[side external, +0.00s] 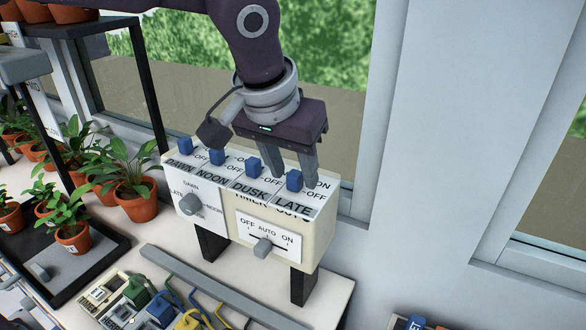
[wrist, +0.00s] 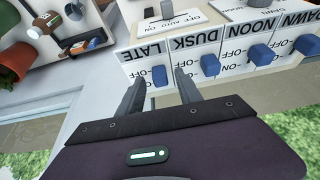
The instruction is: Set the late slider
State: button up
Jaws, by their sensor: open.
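The late slider is a blue block (side external: 294,180) on top of a cream timer box, behind the LATE label at the box's right end. In the wrist view its blue block (wrist: 159,75) sits between my two fingertips. My gripper (side external: 294,185) is open and points down, with one finger on each side of the block. In the wrist view, my gripper (wrist: 159,77) shows a small gap between each finger and the block. The late block lies in about the same row as the others, toward the back edge. Its exact position against ON and OFF is unclear.
Blue DUSK (side external: 254,168), NOON (side external: 217,157) and DAWN (side external: 185,146) sliders stand close by on the left. The box front (side external: 318,246) carries a grey dial (side external: 190,203) and an OFF/AUTO/ON lever (side external: 263,247). Potted plants (side external: 137,200) stand left; a window is behind.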

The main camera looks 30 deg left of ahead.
jog(key=shift+w+f, duration=0.15)
jog(key=shift+f, duration=0.15)
grip_shut()
dwell(1.2)
